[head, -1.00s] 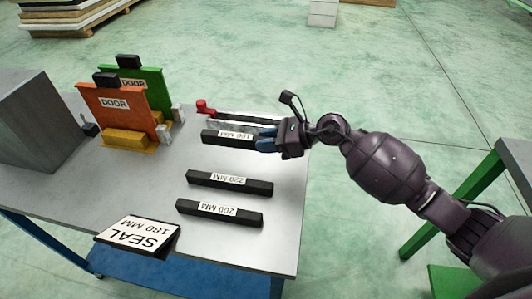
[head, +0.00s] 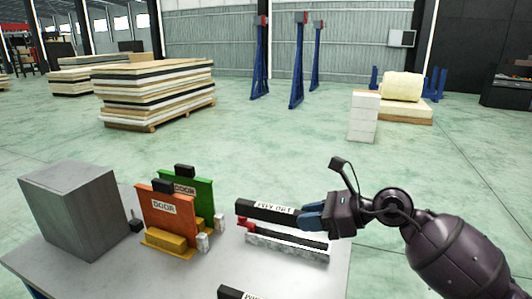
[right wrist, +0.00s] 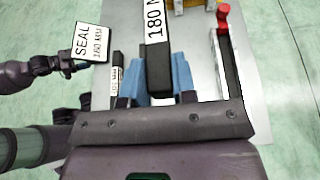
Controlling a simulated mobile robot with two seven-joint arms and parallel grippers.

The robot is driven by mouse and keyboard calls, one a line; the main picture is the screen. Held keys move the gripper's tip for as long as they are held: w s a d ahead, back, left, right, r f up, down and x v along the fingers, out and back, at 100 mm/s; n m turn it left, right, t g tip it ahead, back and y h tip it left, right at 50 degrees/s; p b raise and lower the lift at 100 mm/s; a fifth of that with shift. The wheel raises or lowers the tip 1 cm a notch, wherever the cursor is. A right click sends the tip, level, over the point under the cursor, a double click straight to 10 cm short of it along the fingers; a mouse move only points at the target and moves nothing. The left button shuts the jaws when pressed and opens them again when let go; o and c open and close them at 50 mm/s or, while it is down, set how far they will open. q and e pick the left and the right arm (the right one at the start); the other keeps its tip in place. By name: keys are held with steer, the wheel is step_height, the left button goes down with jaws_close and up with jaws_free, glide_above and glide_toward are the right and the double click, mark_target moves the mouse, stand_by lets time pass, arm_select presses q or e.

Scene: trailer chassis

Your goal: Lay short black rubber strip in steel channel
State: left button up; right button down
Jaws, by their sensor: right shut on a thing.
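The short black rubber strip (head: 262,212) has a white label that reads 180 MM. My right gripper (head: 313,216) is shut on its right end and holds it raised above the table. In the right wrist view the strip (right wrist: 157,72) sits between the blue fingers (right wrist: 162,80).
Another labelled black strip (head: 240,293) lies at the picture's bottom edge. Orange (head: 158,219) and green (head: 201,197) door panels stand left of the channel, beside a grey block (head: 78,210). A SEAL 180 MM sign (right wrist: 88,42) shows in the right wrist view.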

steer(key=s+d+f+m+t+h, duration=0.1)
steer(key=s+d+f+m+t, duration=0.2)
steer(key=s+d+f, duration=0.4)
steer(key=s+d, duration=0.2)
steer(key=shift+s+d+f+h, duration=0.15)
steer(key=shift+s+d+h, duration=0.15)
steer(key=shift+d, duration=0.1)
